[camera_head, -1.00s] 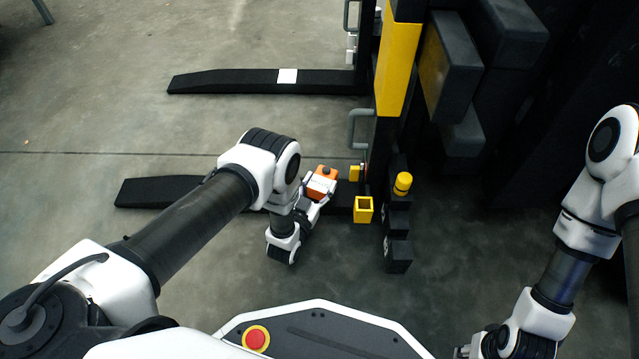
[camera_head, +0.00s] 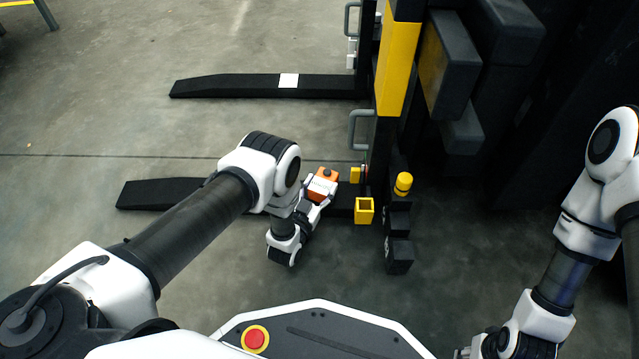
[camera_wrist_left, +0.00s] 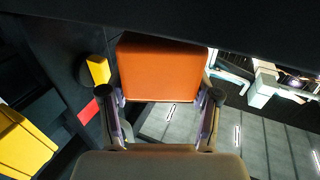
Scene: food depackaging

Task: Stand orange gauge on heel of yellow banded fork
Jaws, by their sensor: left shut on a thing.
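The orange gauge (camera_head: 322,182) is a small box with a dark spot on top. My left gripper (camera_head: 319,195) is shut on it, by the heel end of the nearer black fork (camera_head: 155,192). A small yellow piece (camera_head: 355,174) shows on that fork beside the gauge. The farther black fork (camera_head: 225,84) carries a white band (camera_head: 288,80). In the left wrist view the orange gauge (camera_wrist_left: 165,70) sits between both fingers. I cannot tell whether its underside touches the fork. My right gripper (camera_head: 464,352) is cut off at the bottom edge.
The truck's dark mast with a yellow panel (camera_head: 396,70) rises just right of the gauge. A yellow open box (camera_head: 364,211) and a yellow cylinder (camera_head: 403,184) are close by. A grey handle (camera_head: 360,130) sticks out behind. Floor left of the forks is free.

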